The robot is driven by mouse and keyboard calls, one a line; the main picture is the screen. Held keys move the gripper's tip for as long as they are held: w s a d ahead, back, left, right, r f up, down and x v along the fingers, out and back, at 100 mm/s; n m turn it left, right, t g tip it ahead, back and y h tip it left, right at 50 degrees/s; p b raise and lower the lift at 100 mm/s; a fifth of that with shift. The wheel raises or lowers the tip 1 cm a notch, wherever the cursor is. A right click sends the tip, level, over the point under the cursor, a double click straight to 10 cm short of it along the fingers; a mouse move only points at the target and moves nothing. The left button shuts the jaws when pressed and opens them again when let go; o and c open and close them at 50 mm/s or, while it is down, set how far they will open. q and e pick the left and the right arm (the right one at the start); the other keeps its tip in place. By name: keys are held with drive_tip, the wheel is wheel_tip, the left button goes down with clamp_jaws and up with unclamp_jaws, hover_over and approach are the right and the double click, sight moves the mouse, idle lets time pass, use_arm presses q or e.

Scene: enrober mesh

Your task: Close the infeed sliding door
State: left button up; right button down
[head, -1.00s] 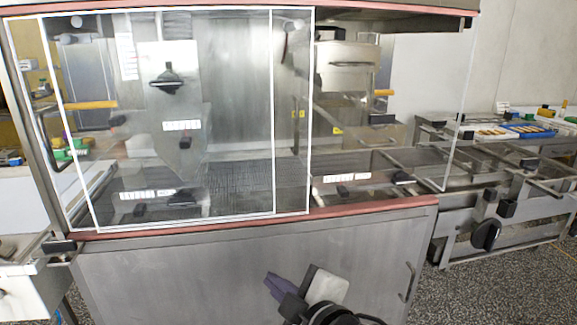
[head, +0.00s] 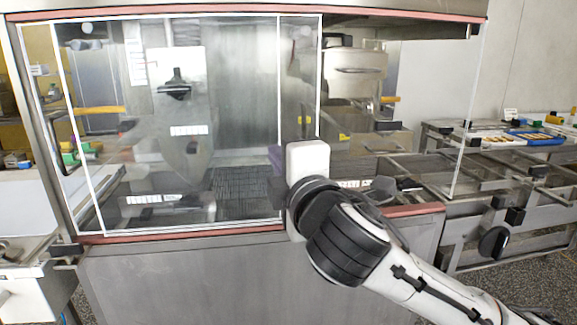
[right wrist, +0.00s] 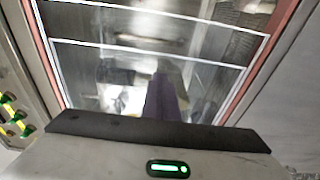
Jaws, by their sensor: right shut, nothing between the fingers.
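The clear sliding door panels (head: 235,90) have thin white frames and overlap across the left and middle of the machine's front. I cannot tell which of them is the infeed door. Right of their right edge, the front shows the machine's inside as far as a thin white edge at the far right. My right gripper (head: 275,163) is shut and empty, in front of the lower right part of the panels; contact cannot be told. In the right wrist view, its purple fingers (right wrist: 165,99) point at the white-framed glass (right wrist: 205,60). My left gripper is out of view.
A red-brown sill (head: 180,235) runs under the panels, above a grey metal cabinet (head: 170,285). A conveyor frame (head: 510,185) with a blue tray (head: 535,137) stands at the right. A white table (head: 30,285) is at the lower left.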

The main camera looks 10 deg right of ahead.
drive_tip(key=shift+w+d, duration=0.2)
drive_tip(key=shift+w, duration=0.45)
drive_tip(key=shift+w+d, duration=0.15)
drive_tip(key=shift+w, duration=0.45)
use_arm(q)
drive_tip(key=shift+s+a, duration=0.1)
use_arm(e)
drive_tip(key=d, duration=0.1)
drive_tip(key=s+d, duration=0.1)
drive_tip(key=d, duration=0.1)
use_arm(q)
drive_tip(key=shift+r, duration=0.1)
